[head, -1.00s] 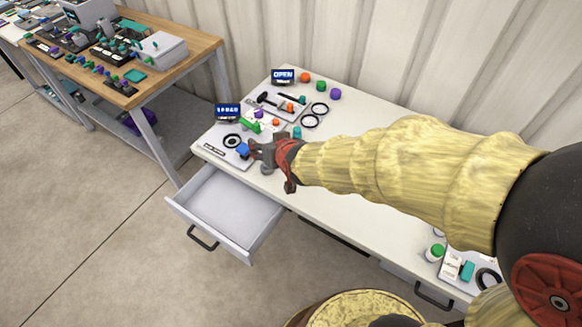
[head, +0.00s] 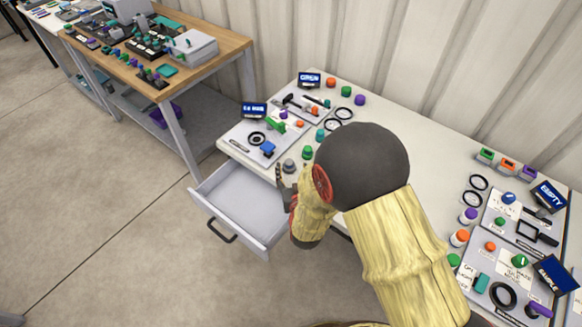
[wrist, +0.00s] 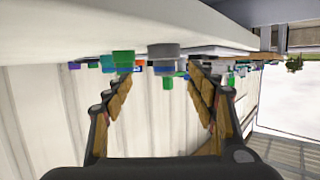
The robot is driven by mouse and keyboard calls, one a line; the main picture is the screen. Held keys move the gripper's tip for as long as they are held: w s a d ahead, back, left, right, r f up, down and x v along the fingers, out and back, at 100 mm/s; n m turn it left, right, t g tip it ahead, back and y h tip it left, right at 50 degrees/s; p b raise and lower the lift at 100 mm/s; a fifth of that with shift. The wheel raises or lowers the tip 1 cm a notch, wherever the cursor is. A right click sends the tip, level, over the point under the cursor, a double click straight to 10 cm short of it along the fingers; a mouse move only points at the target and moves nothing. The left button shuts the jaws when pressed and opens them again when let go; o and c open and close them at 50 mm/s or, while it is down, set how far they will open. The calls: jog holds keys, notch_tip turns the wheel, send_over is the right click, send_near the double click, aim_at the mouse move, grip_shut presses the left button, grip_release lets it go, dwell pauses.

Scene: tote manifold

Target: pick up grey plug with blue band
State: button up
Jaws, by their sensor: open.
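The grey plug (head: 289,166) stands on the white table near its front edge, beside the open drawer. In the wrist view, which is upside down, the grey plug (wrist: 163,51) appears between and beyond my fingers, with a blue band below its wide grey part. My gripper (wrist: 160,72) is open and empty, with a finger on each side of the plug in that view. In the head view my gripper (head: 286,187) is partly hidden by my own arm, just in front of the plug and low at the table edge.
A green plug (wrist: 123,58) stands close to the grey one; a green plug also shows in the head view (head: 307,152). A panel (head: 236,141) with a blue valve lies behind left. The open, empty drawer (head: 237,205) juts out below the table edge.

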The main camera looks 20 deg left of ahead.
aim_at(290, 165)
jog(key=x, duration=0.2)
jog(key=b+x, duration=0.1)
jog(key=x, duration=0.2)
jog(key=shift+s+a+b, duration=0.15)
jog(key=shift+a+b, duration=0.1)
jog(key=shift+b, duration=0.05)
jog(key=shift+c, duration=0.4)
jog(key=c, duration=1.3)
jog(key=shift+r, duration=0.1)
jog(key=shift+c, duration=0.2)
